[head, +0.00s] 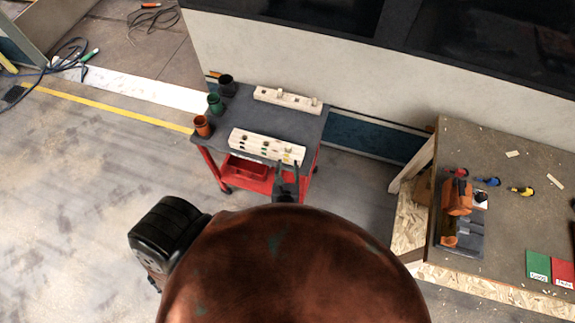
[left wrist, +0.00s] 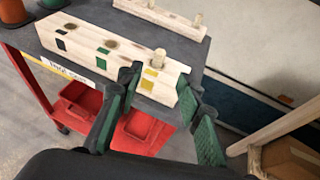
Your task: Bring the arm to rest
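My left gripper (head: 287,172) is at the front right edge of the grey-topped cart (head: 226,135). In the left wrist view its green-padded fingers (left wrist: 160,85) are spread apart with nothing between them. Just beyond the fingertips is the right end of a pale wooden block (left wrist: 100,58) with dark and yellow marks. A short wooden peg (left wrist: 158,58) stands upright in it beside a yellow mark; the other holes look empty. I cannot tell whether the fingers touch the block. My right gripper is not in view.
A second wooden block (head: 290,99) with pegs lies at the cart's back. Orange (head: 202,126), green (head: 215,104) and black (head: 226,86) cups line its left edge. A workbench (head: 510,220) with tools stands at right. Floor left of the cart is open.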

